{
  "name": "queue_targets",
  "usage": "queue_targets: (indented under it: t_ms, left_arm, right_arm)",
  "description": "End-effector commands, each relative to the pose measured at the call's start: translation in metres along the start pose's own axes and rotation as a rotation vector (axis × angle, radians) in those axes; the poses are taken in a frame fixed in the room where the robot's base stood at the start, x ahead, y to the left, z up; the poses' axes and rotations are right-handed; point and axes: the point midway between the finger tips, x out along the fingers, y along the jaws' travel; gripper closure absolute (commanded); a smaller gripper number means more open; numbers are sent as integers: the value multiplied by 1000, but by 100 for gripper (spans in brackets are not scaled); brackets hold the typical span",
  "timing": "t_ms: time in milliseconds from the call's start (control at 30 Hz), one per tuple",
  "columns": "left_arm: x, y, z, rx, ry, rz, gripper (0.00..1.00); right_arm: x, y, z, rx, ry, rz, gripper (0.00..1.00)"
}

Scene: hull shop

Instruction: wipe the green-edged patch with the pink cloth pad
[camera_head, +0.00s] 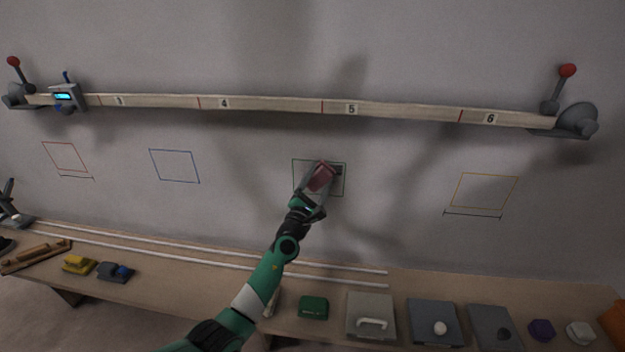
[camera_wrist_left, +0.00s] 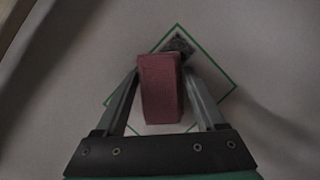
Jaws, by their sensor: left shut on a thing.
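The green-edged patch (camera_head: 300,186) is a thin outlined square on the grey wall, below the numbered strip. My left gripper (camera_head: 317,188) is in front of it, shut on the pink cloth pad (camera_head: 321,176). In the left wrist view the pad (camera_wrist_left: 160,90) sits between the two fingers of the left gripper (camera_wrist_left: 160,95), in front of the patch (camera_wrist_left: 222,71). A dark smudge (camera_wrist_left: 179,43) shows inside the patch just beyond the pad. I cannot tell whether the pad touches the wall. My right gripper is not in view.
A wooden strip (camera_head: 270,103) with numbers crosses the wall above. Red (camera_head: 66,157), blue (camera_head: 174,166) and yellow (camera_head: 483,190) outlines flank the patch. A bench (camera_head: 215,276) below holds a green block (camera_head: 313,307), grey boxes (camera_head: 371,303) and a yellow item (camera_head: 79,264).

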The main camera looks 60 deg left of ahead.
Motion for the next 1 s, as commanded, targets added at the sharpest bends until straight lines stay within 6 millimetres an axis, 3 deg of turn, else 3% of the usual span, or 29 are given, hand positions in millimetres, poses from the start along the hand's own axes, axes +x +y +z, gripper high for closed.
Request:
queue_targets:
  t_ms: [1000]
  left_arm:
    - [14,-42,34,0,-2,0,77]
  right_arm:
    - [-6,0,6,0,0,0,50]
